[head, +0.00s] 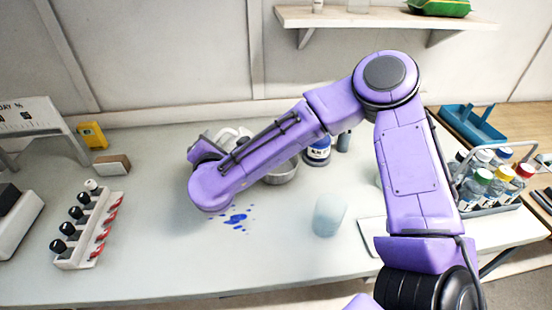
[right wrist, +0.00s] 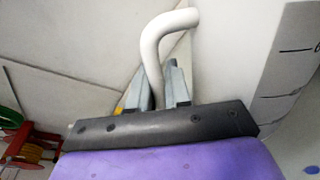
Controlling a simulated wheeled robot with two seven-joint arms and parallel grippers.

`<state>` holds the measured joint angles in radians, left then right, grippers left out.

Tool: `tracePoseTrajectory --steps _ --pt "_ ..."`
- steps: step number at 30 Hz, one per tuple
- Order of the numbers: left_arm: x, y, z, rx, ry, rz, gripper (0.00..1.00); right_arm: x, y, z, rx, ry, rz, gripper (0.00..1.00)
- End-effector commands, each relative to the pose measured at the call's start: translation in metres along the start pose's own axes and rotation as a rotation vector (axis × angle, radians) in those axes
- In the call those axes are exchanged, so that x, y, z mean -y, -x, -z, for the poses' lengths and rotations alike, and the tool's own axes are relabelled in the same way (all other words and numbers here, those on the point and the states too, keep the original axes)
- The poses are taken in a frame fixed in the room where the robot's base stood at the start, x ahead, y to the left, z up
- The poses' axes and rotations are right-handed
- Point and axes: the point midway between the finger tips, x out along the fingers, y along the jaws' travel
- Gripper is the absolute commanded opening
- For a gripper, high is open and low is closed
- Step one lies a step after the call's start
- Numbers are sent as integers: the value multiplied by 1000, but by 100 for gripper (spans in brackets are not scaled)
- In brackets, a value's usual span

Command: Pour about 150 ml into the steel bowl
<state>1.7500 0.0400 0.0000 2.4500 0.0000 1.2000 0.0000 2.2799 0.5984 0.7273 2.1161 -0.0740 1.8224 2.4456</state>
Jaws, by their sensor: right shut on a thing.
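The steel bowl (head: 284,174) stands on the bench, partly hidden behind my right forearm. A white jug (head: 236,132) shows just past my right wrist, mostly hidden by the arm. In the right wrist view, the jug's white body (right wrist: 285,60) has dark measuring marks at the right edge. My right gripper (right wrist: 158,82) is shut on the jug's curved white handle (right wrist: 165,32). I cannot see the spout, any stream, or the liquid level in the bowl. My left gripper is not in view.
Blue splashes (head: 237,220) mark the bench in front of my forearm. A translucent cup (head: 329,215) and a blue-labelled jar (head: 317,150) stand near the bowl. A bottle carrier (head: 490,205) is at right, a rack of black-capped items (head: 82,230) at left.

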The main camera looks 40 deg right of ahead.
Motion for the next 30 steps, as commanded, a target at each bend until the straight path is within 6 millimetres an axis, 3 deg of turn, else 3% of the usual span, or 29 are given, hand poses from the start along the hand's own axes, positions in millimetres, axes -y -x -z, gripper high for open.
tracePoseTrajectory --steps 6,11,21,30 --pt "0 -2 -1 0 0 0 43 1 0 2 2 7 -1 0" --pt "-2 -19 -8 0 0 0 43 10 -2 15 16 75 -3 0" --pt "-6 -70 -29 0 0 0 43 9 -3 69 106 518 -4 0" --pt "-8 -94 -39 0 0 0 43 19 -6 98 163 808 -1 0"
